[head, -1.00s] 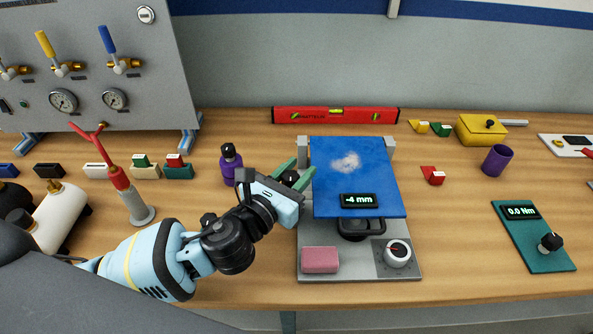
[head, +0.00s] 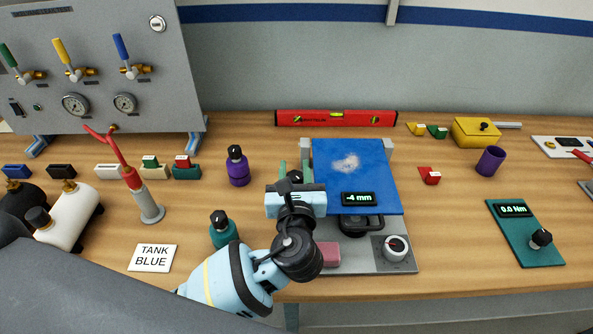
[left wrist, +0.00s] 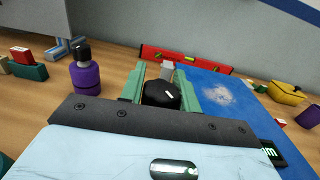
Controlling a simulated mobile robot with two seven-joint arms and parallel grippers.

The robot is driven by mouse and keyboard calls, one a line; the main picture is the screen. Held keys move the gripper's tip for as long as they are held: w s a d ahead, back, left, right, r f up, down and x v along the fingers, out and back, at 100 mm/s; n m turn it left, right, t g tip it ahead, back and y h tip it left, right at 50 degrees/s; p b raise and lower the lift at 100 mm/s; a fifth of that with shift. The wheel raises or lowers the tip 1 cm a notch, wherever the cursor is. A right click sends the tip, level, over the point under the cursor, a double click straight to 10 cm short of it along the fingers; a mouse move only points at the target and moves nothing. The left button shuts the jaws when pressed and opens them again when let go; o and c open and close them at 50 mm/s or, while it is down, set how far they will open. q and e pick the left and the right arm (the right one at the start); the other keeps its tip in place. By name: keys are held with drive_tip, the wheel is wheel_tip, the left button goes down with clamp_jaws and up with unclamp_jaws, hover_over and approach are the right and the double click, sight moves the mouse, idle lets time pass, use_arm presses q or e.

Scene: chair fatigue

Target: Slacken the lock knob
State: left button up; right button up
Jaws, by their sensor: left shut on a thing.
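The lock knob (left wrist: 163,95) is black with a white mark, and stands between the two green fingers of my left gripper (left wrist: 161,92) in the left wrist view. The fingers are shut on it. In the head view the knob (head: 295,177) shows as a small dark top at the left side of the blue plate (head: 380,185), with my left gripper (head: 294,175) around it. The plate carries a display reading -4 mm (head: 358,198) and a pale worn patch. My left gripper body hides the lower part of the knob. My right gripper is not in view.
The grey base (head: 362,262) under the plate carries a white dial (head: 396,247) and a pink block (head: 328,253). Purple (head: 237,167) and teal (head: 222,231) bottles stand to the left. A red level (head: 336,117) lies behind.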

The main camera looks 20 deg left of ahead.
use_arm(q)
drive_tip(key=shift+s+a+n+g+y, duration=0.15)
drive_tip(key=shift+n+g+y, duration=0.65)
drive_tip(key=shift+y, duration=0.45)
drive_tip(key=shift+a+n+g+y, duration=0.15)
drive_tip(key=shift+n+g+y, duration=0.35)
drive_tip(key=shift+n+y, duration=0.65)
drive_tip(key=shift+r, duration=0.1)
drive_tip(key=o, duration=1)
drive_tip(key=shift+v, duration=3.9)
drive_tip(key=shift+d, duration=0.1)
